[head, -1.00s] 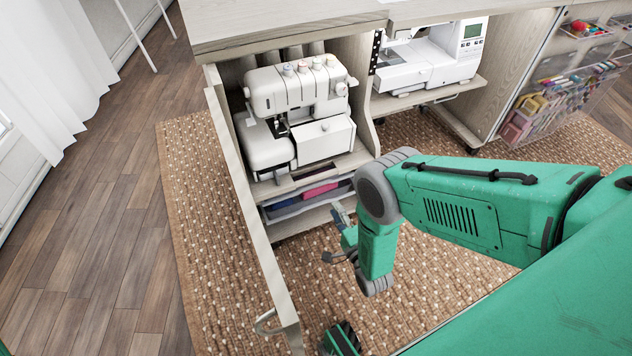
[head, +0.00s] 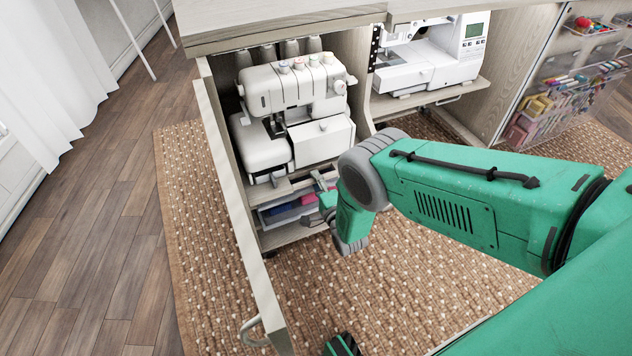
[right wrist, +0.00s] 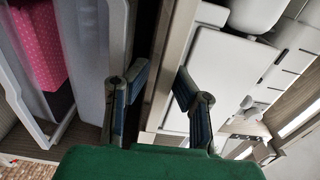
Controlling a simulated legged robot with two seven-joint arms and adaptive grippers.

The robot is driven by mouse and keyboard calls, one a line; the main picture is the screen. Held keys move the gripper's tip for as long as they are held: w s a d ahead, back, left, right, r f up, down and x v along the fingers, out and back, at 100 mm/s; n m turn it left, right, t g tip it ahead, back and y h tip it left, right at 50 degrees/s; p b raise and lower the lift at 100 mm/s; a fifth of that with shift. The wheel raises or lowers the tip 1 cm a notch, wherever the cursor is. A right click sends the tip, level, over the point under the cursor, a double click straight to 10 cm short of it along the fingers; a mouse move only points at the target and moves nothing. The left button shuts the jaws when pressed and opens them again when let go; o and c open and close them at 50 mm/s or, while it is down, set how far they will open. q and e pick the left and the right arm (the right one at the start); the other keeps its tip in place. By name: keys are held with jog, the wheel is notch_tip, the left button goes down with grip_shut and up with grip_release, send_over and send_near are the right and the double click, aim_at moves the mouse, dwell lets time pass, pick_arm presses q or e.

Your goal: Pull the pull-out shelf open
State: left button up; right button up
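The pull-out shelf (head: 270,189) is a pale wooden board under the white overlock machine (head: 290,110), inside the open left bay of the cabinet. My right gripper (head: 323,194) is at the shelf's right front, partly hidden by its own wrist. In the right wrist view the two fingers (right wrist: 162,76) are spread apart. The shelf's pale front edge (right wrist: 174,60) runs between them, with the machine to the right and a fabric drawer to the left. I cannot tell whether a finger touches the shelf.
The open cabinet door (head: 236,205) stands to the left, with a handle (head: 255,331) at its lower end. A drawer of folded fabric (head: 285,212) lies below the shelf. A second sewing machine (head: 430,60) stands at the right. The rug (head: 195,240) in front is mostly clear.

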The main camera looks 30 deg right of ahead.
pick_arm(q)
jog(key=shift+a, duration=0.1)
pick_arm(e)
jog(key=shift+a, duration=0.1)
jog(key=shift+a+r, duration=0.1)
grip_shut()
pick_arm(q)
jog(key=shift+a+f, duration=0.1)
jog(key=shift+a, duration=0.1)
pick_arm(e)
jog(key=shift+a, duration=0.1)
